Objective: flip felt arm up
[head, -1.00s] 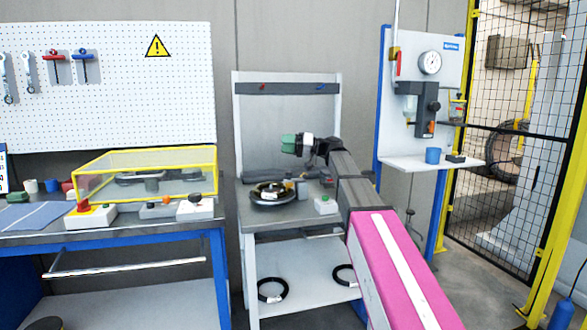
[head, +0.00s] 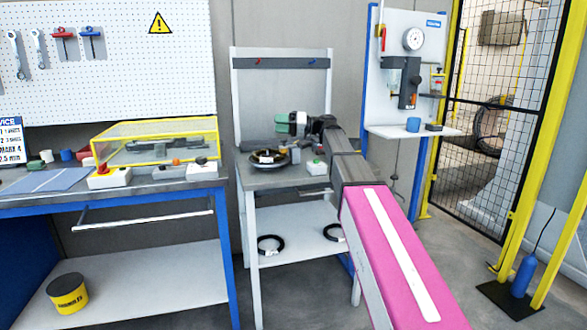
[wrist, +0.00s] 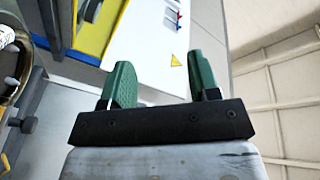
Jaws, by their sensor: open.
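A black coil (head: 262,160) with a white label lies on the small grey bench. Its edge also shows at the far left of the wrist view (wrist: 14,80). A grey post (head: 296,156) stands just right of the coil. I cannot tell the felt arm apart from the dark parts around the coil. My gripper (head: 284,122) is above and behind the coil, pointing left, its green fingers clear of the bench. In the wrist view the two green fingers (wrist: 164,78) are spread apart with nothing between them.
A yellow-framed clear cover (head: 160,140) stands on the left workbench. A white box with a green button (head: 317,167) sits at the bench's right. A back panel (head: 282,90) rises behind. Two black rings (head: 270,245) (head: 334,232) lie on or hang by the lower shelf.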

